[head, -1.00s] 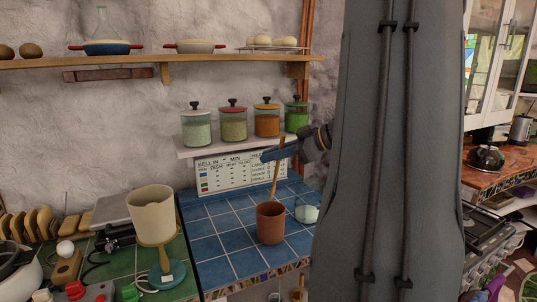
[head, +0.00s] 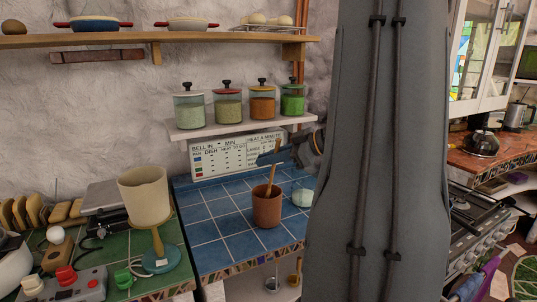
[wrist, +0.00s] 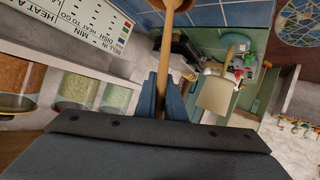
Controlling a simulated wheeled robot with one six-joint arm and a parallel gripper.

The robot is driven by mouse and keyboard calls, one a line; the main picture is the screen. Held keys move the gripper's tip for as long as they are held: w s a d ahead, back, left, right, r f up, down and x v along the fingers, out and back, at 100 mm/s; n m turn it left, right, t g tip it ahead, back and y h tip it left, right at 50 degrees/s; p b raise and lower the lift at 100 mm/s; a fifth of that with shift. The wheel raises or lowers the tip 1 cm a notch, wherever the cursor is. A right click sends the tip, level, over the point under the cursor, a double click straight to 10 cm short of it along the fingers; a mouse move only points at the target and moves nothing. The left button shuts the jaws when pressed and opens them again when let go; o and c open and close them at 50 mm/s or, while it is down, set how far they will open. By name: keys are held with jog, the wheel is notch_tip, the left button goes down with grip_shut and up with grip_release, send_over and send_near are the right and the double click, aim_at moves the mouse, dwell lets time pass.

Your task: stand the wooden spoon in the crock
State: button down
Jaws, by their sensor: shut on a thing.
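The wooden spoon (head: 272,176) is nearly upright, leaning slightly, above the blue-tiled counter. Its lower end reaches into the mouth of the terracotta crock (head: 267,210), which stands upright on the tiles. Whether the spoon touches the crock's bottom is hidden by the wall. My gripper (head: 274,157) is shut on the upper handle, above the crock's rim. In the wrist view, the spoon's handle (wrist: 164,65) runs between my blue fingers (wrist: 160,98) toward the top edge.
A pale round dish (head: 303,197) sits just right of the crock. A beige vessel (head: 145,196) and a teal-based stand (head: 160,260) are on the green tiles at left. Lidded jars (head: 228,107) stand on a low shelf behind. Blue tiles left of the crock are clear.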

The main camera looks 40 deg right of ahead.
jog(key=shift+w+d+f+b, duration=0.1)
jog(key=shift+w+f+b, duration=0.15)
jog(key=shift+f, duration=0.55)
jog(key=shift+w+d+f+b, duration=0.1)
jog(key=shift+w+f, duration=0.15)
jog(key=shift+f, duration=0.6)
jog(key=shift+w+f+b, duration=0.2)
jog(key=shift+w+f, duration=0.05)
jog(key=shift+f, duration=0.55)
jog(key=c, duration=1)
grip_release()
jog(key=shift+r, duration=0.15)
notch_tip(320, 180, up, 10)
jog(key=p, duration=1.1)
